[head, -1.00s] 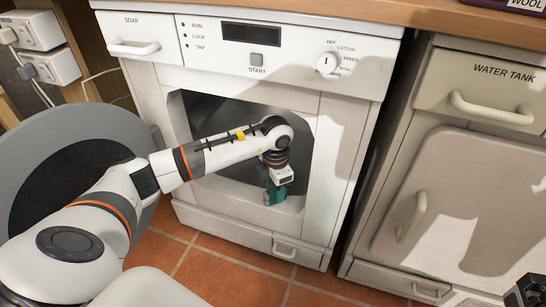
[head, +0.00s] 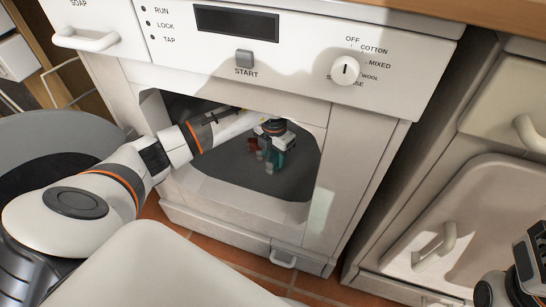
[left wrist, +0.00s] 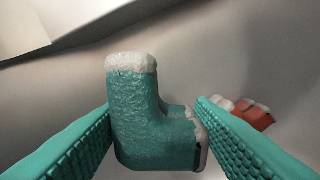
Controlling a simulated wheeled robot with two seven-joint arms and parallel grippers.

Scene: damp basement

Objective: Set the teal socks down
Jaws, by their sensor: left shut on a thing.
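The teal socks (left wrist: 135,105), with white trim, stand between the two teal fingers in the left wrist view. My left gripper (head: 270,163) is shut on them. In the head view this gripper is inside the opening of the washing machine (head: 360,130), and the socks are hard to tell from its teal fingers there. I cannot tell whether the socks touch the drum surface below them. Part of my right gripper (head: 527,262) shows at the lower right edge of the head view; its fingertips are not clear.
A red thing with white parts (left wrist: 252,112) lies inside the drum beyond the right finger; it also shows in the head view (head: 253,146). The round door (head: 60,140) stands open at the left. The opening's rim surrounds my left arm. A cabinet with handles (head: 470,220) is at the right.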

